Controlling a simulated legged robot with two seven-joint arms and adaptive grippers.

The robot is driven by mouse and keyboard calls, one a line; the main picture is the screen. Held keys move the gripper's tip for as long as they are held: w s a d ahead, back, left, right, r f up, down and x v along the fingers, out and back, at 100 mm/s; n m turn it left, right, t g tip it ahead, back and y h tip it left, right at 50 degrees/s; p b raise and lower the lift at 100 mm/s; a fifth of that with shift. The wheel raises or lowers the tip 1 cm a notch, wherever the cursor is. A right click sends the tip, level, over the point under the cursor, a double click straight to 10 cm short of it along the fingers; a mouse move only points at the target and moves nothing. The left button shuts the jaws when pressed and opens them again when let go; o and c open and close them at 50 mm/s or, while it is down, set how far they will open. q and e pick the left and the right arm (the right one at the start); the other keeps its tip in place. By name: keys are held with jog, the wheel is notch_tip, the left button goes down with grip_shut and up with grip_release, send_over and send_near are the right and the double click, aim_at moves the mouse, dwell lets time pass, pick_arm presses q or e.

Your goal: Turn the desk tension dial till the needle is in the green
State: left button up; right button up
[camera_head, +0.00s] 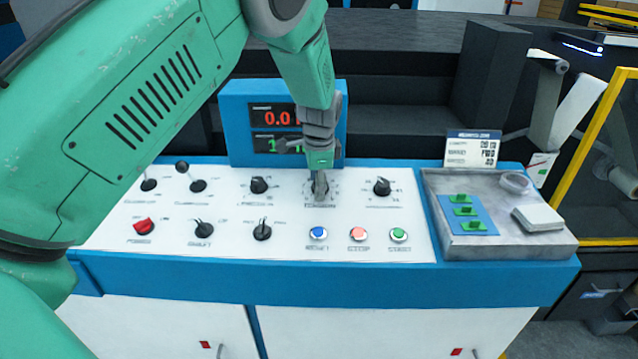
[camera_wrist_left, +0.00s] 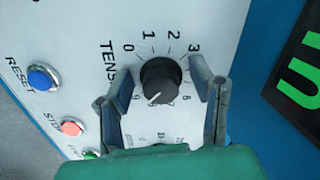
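The tension dial (camera_wrist_left: 160,80) is a round black knob on the white panel in the left wrist view, with numbers around it. Its white pointer line points to the lower left. My left gripper (camera_head: 319,190) points down at this dial in the head view and mostly covers it. In the left wrist view the left gripper's two fingers (camera_wrist_left: 158,72) are apart, one on each side of the knob, with a gap showing on both sides. No needle or green zone can be made out. My right gripper is not in view.
The white control panel (camera_head: 290,250) has other black knobs (camera_head: 259,185), a red switch (camera_head: 144,226) and blue (camera_head: 318,233), red (camera_head: 358,234) and green (camera_head: 398,235) buttons. A blue display box (camera_head: 237,120) stands behind, partly hidden by my arm. A grey tray (camera_head: 500,245) is at right.

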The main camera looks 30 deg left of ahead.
pick_arm(q)
notch_tip(320, 180, up, 12)
jog(key=s+d, duration=0.1)
jog(key=shift+s+d+f, duration=0.15)
jog(key=shift+s+d, duration=0.05)
dwell(0.3)
